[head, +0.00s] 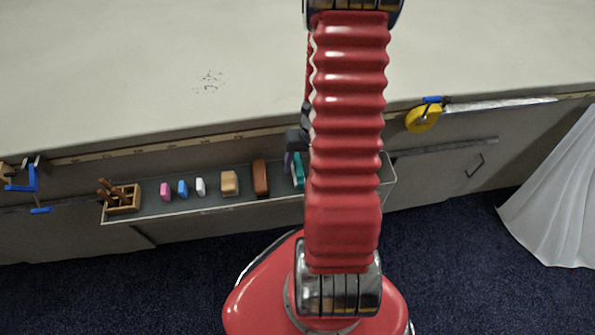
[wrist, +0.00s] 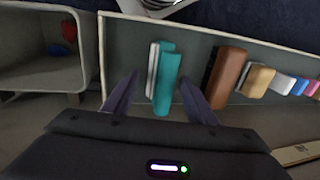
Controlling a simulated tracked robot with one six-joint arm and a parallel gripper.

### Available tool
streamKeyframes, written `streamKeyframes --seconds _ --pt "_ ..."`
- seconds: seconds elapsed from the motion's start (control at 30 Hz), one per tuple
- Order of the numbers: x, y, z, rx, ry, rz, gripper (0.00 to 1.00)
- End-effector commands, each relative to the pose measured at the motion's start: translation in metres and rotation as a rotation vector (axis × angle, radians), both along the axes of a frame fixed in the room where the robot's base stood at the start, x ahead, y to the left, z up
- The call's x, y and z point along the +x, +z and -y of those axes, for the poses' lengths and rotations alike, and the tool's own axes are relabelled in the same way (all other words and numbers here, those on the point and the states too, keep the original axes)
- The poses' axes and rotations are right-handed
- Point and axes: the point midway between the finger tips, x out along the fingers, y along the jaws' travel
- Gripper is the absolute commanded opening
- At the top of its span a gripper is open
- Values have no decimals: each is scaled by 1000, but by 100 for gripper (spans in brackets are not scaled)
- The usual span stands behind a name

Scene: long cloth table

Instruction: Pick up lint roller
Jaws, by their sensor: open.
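A teal, elongated object (wrist: 167,84), which looks like the lint roller, lies in the narrow tray (wrist: 205,40) with a pale grey-white part (wrist: 153,70) along its left side in the wrist view. In the head view the teal object (head: 298,172) shows only partly, beside my red arm. My gripper (wrist: 158,84) is open, with one dark purple finger on each side of the teal object. Nothing is clamped. Whether the fingers touch it or hang above it I cannot tell. In the head view my arm hides most of the gripper.
In the tray, a brown block (head: 260,178) lies close by, then a tan block (head: 229,183), small white, blue and pink pieces, and a wooden rack (head: 122,200). The table (head: 180,60) edge runs behind the tray. A yellow tape measure (head: 423,118) hangs at right.

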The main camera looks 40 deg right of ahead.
Motion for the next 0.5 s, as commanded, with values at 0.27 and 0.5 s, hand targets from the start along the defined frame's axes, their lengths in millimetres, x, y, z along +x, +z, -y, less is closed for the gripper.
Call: streamKeyframes --seconds 0.27,0.5 --pt "0 0 0 0 0 0 48" --pt "0 0 0 0 0 0 32"
